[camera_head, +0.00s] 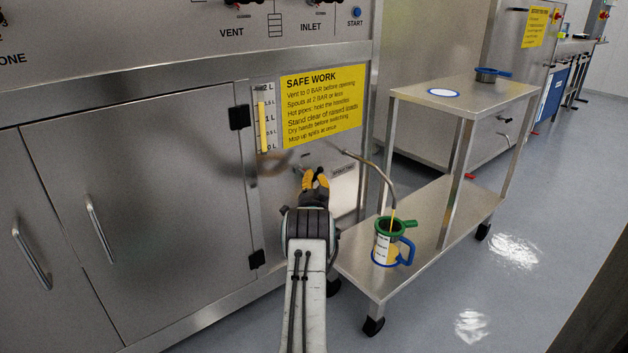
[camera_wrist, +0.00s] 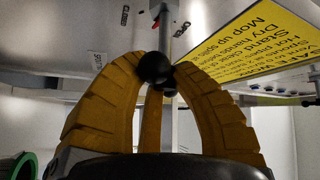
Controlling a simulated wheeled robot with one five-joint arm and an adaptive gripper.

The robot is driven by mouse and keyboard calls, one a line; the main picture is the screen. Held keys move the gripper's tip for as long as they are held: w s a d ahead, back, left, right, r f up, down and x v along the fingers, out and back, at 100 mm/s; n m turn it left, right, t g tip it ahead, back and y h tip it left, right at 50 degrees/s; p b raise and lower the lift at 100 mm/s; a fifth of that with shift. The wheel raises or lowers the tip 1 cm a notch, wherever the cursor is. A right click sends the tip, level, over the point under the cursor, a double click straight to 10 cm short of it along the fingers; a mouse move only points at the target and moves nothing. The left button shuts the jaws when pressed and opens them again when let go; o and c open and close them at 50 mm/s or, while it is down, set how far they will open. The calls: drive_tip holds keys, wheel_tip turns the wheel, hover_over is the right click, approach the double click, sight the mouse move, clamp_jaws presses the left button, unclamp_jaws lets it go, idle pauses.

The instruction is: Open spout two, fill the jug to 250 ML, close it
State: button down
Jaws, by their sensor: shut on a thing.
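My gripper (camera_head: 315,180) is at the vessel's front panel, its yellow fingers closed around a black ball knob (camera_wrist: 156,68) on a metal lever, seen in the wrist view. A curved metal spout (camera_head: 374,165) reaches right from the panel and bends down over the jug (camera_head: 382,250). The jug is upright on the cart's lower shelf, with a blue handle, a white scale and a green funnel (camera_head: 396,227) on top. A thin yellow stream (camera_head: 392,214) shows between spout and funnel. Yellow liquid shows in the jug; its level against the marks is too small to read.
A steel cart (camera_head: 436,230) stands right of the vessel. A yellow safety sign (camera_head: 321,104) and level gauge (camera_head: 264,120) are above my gripper. Open floor lies right.

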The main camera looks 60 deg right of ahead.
drive_tip(key=shift+f+m, duration=0.1)
drive_tip(key=shift+m, duration=0.3)
drive_tip(key=c, duration=1.1)
unclamp_jaws()
drive_tip(key=shift+r+v, duration=0.15)
drive_tip(key=shift+v, duration=2.85)
drive_tip(key=shift+r+v, duration=0.15)
drive_tip(key=shift+v, duration=2.85)
